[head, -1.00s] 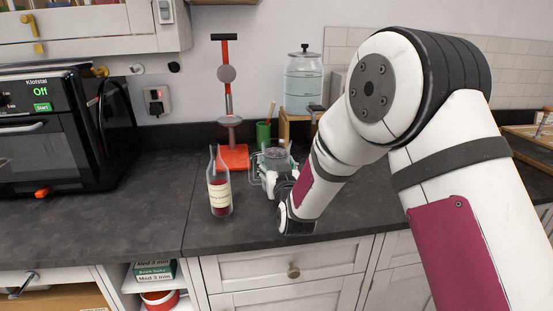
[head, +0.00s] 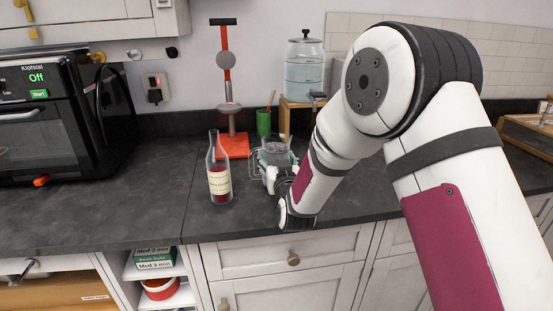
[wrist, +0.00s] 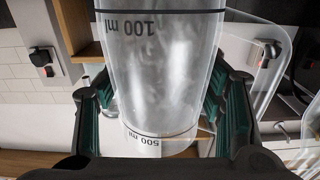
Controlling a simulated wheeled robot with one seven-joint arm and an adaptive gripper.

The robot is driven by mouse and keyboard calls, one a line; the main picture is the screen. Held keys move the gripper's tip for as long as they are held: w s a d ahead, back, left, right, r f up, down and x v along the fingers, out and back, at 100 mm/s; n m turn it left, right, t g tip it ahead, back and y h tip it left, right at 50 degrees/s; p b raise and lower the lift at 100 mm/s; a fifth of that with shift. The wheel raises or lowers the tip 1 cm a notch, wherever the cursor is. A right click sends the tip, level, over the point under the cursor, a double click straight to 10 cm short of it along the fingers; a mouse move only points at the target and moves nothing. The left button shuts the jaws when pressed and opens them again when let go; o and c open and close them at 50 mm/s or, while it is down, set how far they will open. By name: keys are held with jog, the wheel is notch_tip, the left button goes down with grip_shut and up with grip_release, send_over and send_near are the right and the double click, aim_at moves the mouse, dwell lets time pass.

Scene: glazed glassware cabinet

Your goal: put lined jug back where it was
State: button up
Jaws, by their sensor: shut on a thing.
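The lined jug is clear, with black lines marked 100 ml and 500 ml. It fills the middle of the wrist view (wrist: 160,75), and its lettering appears upside down there. My gripper (wrist: 158,105) is shut on it, with a dark green-padded finger on each side. In the head view the jug (head: 275,153) is partly hidden by my gripper (head: 272,172), above the counter right of the bottle. I cannot tell whether its base touches the counter. A clear curved part shows to its left.
A labelled bottle of red liquid (head: 219,180) stands close to the left. Behind are a red-based stand (head: 232,146), a green cup (head: 264,123) and a water dispenser (head: 304,75) on a wooden stand. A black oven (head: 50,125) is far left. The front counter (head: 150,215) is clear.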

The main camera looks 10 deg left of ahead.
jog(key=shift+f+b, duration=0.35)
jog(key=shift+f, duration=0.15)
